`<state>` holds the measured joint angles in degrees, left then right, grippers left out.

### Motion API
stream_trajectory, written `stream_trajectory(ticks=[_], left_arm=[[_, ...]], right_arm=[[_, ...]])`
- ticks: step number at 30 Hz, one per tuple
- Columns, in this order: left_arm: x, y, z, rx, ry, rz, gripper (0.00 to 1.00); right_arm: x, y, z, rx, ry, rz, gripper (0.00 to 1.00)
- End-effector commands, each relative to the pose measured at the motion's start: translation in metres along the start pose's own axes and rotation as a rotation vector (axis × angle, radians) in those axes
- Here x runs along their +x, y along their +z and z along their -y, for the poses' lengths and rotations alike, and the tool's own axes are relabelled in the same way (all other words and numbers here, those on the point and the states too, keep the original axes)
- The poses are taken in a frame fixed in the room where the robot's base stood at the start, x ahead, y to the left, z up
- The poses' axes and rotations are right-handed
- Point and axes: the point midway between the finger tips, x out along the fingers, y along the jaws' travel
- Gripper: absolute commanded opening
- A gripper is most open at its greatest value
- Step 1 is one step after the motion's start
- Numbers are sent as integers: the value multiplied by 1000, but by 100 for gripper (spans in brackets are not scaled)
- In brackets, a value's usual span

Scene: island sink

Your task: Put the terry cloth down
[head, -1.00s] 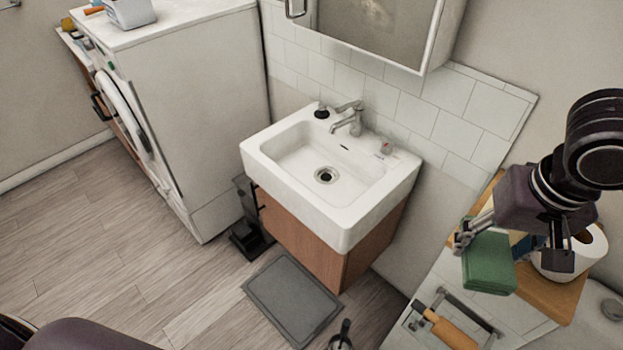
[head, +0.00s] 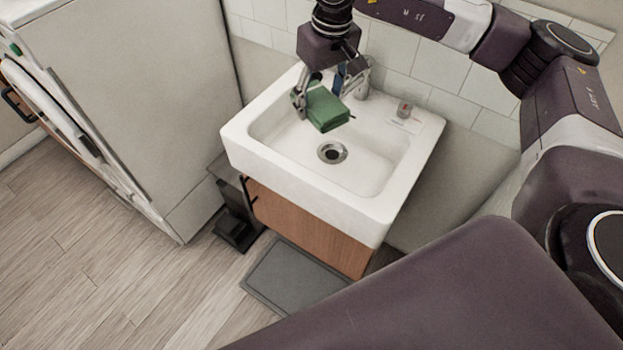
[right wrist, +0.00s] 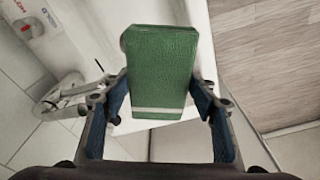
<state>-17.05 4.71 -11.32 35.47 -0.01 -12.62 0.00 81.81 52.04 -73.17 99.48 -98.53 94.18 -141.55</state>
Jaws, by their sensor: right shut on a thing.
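The terry cloth (head: 327,108) is a green folded block. My right gripper (head: 322,92) is shut on it and holds it over the back left part of the white sink basin (head: 372,172). In the right wrist view the cloth (right wrist: 160,68) sits between the two blue-padded fingers of the gripper (right wrist: 158,110), with a pale stripe along its near edge. From the head view I cannot tell the exact gap between cloth and basin. My left gripper does not show.
The faucet (head: 362,78) stands just right of the gripper at the sink's back. A small item (head: 404,110) sits on the right rim. The basin around the drain (head: 332,152) is clear. A white washing machine (head: 130,90) stands left. A grey mat (head: 290,278) lies on the floor.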

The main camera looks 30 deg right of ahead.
Motion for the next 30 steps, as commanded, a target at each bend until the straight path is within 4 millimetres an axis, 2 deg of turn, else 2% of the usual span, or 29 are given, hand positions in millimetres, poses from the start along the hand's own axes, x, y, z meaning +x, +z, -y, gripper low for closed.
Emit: stream_trajectory(ticks=[2, 7, 18, 21, 30], left_arm=[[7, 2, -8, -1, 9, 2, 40], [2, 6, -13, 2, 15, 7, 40], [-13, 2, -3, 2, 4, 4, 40], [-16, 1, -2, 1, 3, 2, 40], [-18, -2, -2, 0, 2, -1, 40]], right_arm=[[10, -4, -7, -6, 1, -1, 34], [34, -2, -11, -14, 2, 4, 34], [130, 13, -10, -13, 2, 5, 34], [149, 15, -11, -13, 1, 3, 34], [175, 19, -11, -12, 1, 2, 34]])
